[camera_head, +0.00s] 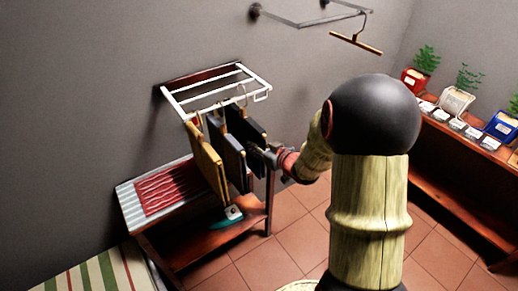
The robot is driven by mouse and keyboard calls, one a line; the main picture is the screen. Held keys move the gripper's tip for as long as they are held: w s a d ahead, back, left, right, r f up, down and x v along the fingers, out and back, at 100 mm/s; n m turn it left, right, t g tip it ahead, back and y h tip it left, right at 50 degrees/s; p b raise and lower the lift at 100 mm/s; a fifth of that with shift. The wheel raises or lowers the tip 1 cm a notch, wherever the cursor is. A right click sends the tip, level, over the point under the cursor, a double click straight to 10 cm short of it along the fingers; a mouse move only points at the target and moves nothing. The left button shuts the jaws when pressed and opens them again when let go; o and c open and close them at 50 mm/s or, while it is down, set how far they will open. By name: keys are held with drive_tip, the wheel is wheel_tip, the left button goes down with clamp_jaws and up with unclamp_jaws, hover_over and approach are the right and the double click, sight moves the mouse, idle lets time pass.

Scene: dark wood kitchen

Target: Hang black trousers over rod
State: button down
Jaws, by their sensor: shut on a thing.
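The black trousers (245,127) are the rightmost of a row of folded garments at the white wall rack (217,91). They hang folded and roughly upright below the rack's front right side. My gripper (267,155) is at their right face, shut on them; its fingertips are small and partly hidden against the dark cloth. A dark blue-grey garment (227,161) and a tan garment (206,158) hang close on the left. The rack has several white bars. Whether the trousers' top lies over a bar or a hanger is too small to tell.
A grey wall rail (300,21) with an empty wooden hanger (356,43) is above right. A low bench (133,207) with a red ribbed mat (170,188) stands below the garments. A shelf (450,140) with potted plants is at right. Tiled floor lies between.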

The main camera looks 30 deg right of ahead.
drive_tip(key=shift+f+b, duration=1.05)
drive_tip(key=shift+f, duration=0.65)
